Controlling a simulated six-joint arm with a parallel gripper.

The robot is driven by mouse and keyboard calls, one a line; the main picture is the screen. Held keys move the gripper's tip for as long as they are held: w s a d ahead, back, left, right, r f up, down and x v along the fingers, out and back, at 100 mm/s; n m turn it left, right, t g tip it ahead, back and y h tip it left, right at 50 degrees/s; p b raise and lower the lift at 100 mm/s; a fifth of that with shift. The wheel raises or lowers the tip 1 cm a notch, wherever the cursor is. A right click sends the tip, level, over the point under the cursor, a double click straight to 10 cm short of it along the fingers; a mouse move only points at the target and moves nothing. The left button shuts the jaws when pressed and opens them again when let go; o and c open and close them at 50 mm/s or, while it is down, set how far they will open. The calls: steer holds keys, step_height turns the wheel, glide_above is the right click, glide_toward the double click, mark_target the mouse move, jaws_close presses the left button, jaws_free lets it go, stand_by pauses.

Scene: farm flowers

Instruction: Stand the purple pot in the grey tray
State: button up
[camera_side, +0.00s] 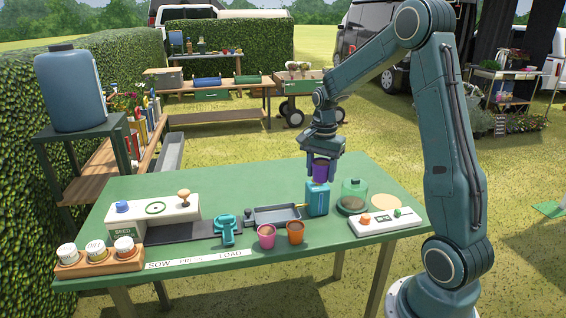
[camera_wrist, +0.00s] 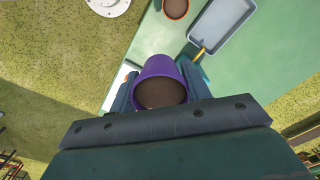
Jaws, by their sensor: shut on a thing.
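The purple pot (camera_side: 320,170) is between the fingers of my gripper (camera_side: 321,167), which is shut on it. In the side view it is held upright, high above the table and over a blue container. In the wrist view the purple pot (camera_wrist: 160,82) shows dark brown soil inside its rim. The grey tray (camera_side: 274,215) lies flat on the green table, left of the blue container, and looks empty. The grey tray also shows in the wrist view (camera_wrist: 224,27), beyond the pot and to the upper right.
The blue container (camera_side: 318,199) stands between the tray and a glass dome (camera_side: 354,194). A pink pot (camera_side: 267,236) and an orange pot (camera_side: 296,232) stand in front of the tray. A teal press (camera_side: 226,230) is at its left. The table's back right is clear.

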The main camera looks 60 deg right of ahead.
steer(key=w, duration=1.5)
steer(key=shift+r, duration=0.35)
steer(key=shift+s, duration=0.1)
glide_above(277, 219)
step_height(277, 219, down, 16)
steer(key=shift+r, duration=0.1)
steer(key=shift+f, duration=2.15)
steer(key=shift+f, duration=0.1)
steer(key=o, duration=1)
